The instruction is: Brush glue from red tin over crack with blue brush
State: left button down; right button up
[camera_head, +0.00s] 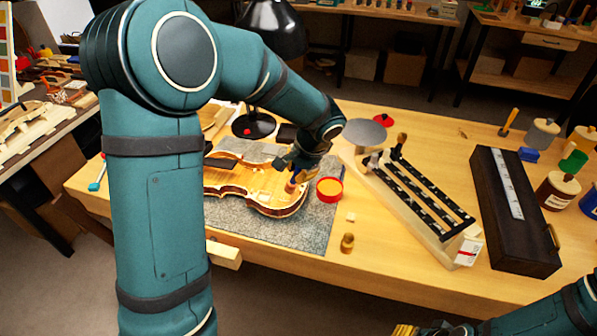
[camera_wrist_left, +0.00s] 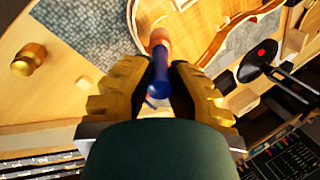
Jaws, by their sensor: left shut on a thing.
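The violin body (camera_head: 228,180) lies on a grey mat, and part of it shows in the left wrist view (camera_wrist_left: 215,30). The crack cannot be made out. The red tin (camera_head: 330,199) stands open at the violin's right, with orange-yellow glue inside. My left gripper (camera_head: 299,174) is shut on the blue brush (camera_wrist_left: 160,78), whose handle sits between its golden fingers in the left wrist view. The brush's head points down over the violin's right part, left of the tin; contact cannot be told. My right gripper (camera_head: 432,330) is cut off at the bottom edge.
A small brass piece (camera_head: 347,243) stands in front of the tin. A long slotted fixture (camera_head: 420,190) and a dark case (camera_head: 510,215) fill the bench's right. A black lamp (camera_head: 254,124) stands behind the violin. The mat's front (camera_head: 270,232) is clear.

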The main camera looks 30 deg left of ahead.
pick_arm(q)
jog(key=shift+r, duration=0.65)
pick_arm(e)
jog(key=shift+r, duration=0.45)
pick_arm(q)
jog(key=shift+r+p, duration=1.35)
jog(key=shift+r, duration=0.2)
pick_arm(e)
notch_tip(320, 180, up, 2)
jog(key=shift+r, duration=0.1)
pick_arm(q)
jog(key=shift+f, duration=0.1)
pick_arm(e)
jog(key=shift+s, duration=0.15)
pick_arm(q)
jog(key=shift+b+x, duration=0.75)
jog(key=shift+x, duration=0.15)
jog(key=shift+d, duration=0.15)
pick_arm(e)
jog(key=shift+s+f, duration=0.35)
jog(key=shift+f, duration=0.3)
